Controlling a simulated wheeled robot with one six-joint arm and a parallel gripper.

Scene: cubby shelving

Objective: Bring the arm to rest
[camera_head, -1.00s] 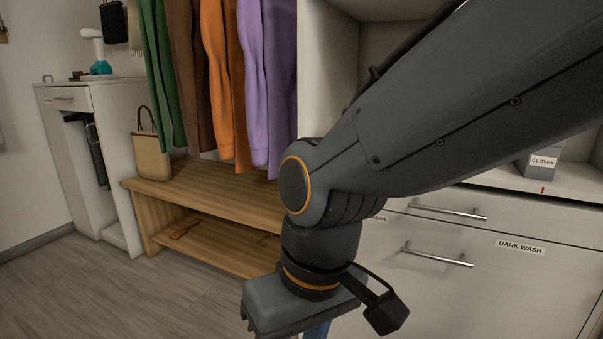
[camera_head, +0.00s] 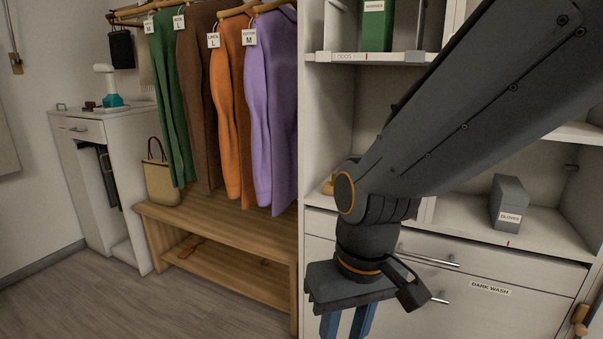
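My arm comes in from the upper right of the head view and bends down at its wrist, in front of the cubby shelving. My gripper (camera_head: 346,325) points downward at the bottom of the picture, before the drawer fronts. Two blue fingers show below its dark body, with a gap between them and nothing visible in it. The fingertips are cut off by the lower picture edge.
A wooden bench (camera_head: 222,226) stands left of the shelving under hanging garments (camera_head: 227,105). A tan bag (camera_head: 161,183) sits on it. A grey gloves box (camera_head: 509,203) stands on the right shelf above the dark wash drawer (camera_head: 480,306). Floor at lower left is clear.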

